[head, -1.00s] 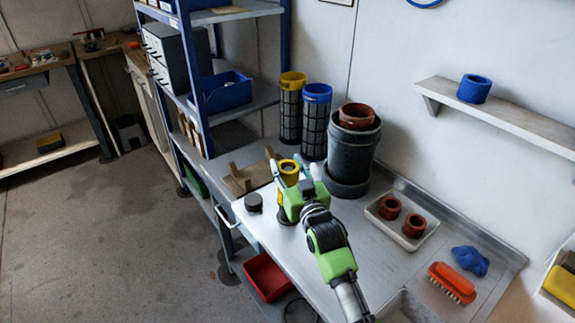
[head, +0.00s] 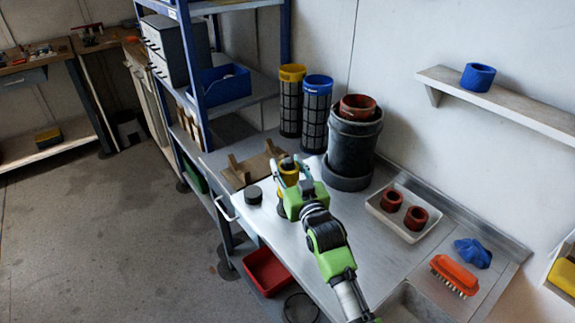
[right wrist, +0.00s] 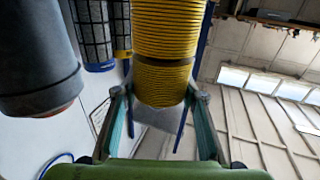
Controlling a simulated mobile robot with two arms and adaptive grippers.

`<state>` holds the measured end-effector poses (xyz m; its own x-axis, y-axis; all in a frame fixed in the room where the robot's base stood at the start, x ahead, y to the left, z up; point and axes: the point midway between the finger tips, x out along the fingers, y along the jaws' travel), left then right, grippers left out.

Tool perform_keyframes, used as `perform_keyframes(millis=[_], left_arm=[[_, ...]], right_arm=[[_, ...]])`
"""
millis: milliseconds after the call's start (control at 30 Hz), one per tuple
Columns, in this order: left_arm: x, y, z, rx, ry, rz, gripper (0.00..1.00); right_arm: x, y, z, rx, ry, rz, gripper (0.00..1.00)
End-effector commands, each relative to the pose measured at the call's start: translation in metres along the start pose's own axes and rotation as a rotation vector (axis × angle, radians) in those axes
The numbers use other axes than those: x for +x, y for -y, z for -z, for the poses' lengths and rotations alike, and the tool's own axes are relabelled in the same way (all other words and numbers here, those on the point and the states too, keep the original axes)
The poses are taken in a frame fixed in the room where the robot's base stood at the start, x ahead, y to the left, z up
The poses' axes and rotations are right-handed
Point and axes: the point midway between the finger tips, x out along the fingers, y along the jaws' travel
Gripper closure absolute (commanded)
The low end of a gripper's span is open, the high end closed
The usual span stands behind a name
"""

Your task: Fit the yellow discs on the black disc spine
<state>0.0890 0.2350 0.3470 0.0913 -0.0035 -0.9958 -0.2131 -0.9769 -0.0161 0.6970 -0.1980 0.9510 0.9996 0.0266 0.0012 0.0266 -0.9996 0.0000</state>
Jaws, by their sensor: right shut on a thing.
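My right gripper (head: 290,178) has its fingers on both sides of yellow ribbed discs (right wrist: 162,84) and is shut on them. A dark base shows under the gripper in the head view; the black spine is mostly hidden by discs and gripper. My left gripper is not in view.
A short black cylinder (head: 253,195) stands left of the gripper. A wooden cradle (head: 240,172), yellow-topped (head: 291,100) and blue-topped (head: 316,112) mesh cylinders and a dark grey vessel (head: 350,150) stand behind. A white tray (head: 404,232) holds red rings at right; bare bench lies between.

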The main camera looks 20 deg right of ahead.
Motion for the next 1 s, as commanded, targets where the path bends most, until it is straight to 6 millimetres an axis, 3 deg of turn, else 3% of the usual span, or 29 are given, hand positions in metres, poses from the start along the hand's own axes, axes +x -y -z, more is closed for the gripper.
perform_keyframes(millis=[367,400,467,500,833,1000], left_arm=[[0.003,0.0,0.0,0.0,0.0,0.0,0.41],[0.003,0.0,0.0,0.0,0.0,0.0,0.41],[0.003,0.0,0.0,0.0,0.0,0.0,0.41],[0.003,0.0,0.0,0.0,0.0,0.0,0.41],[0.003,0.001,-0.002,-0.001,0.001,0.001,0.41],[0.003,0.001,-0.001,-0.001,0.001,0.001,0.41]], right_arm=[[0.0,0.0,-0.004,0.0,0.0,0.0,0.83],[0.0,0.0,-0.004,0.0,0.0,0.0,0.59],[0.0,0.0,-0.004,0.0,0.0,0.0,0.44],[0.0,0.0,-0.004,0.0,0.0,0.0,0.42],[-0.001,0.0,-0.005,0.0,0.001,0.0,0.42],[-0.018,0.0,-0.006,0.0,0.003,0.0,0.42]])
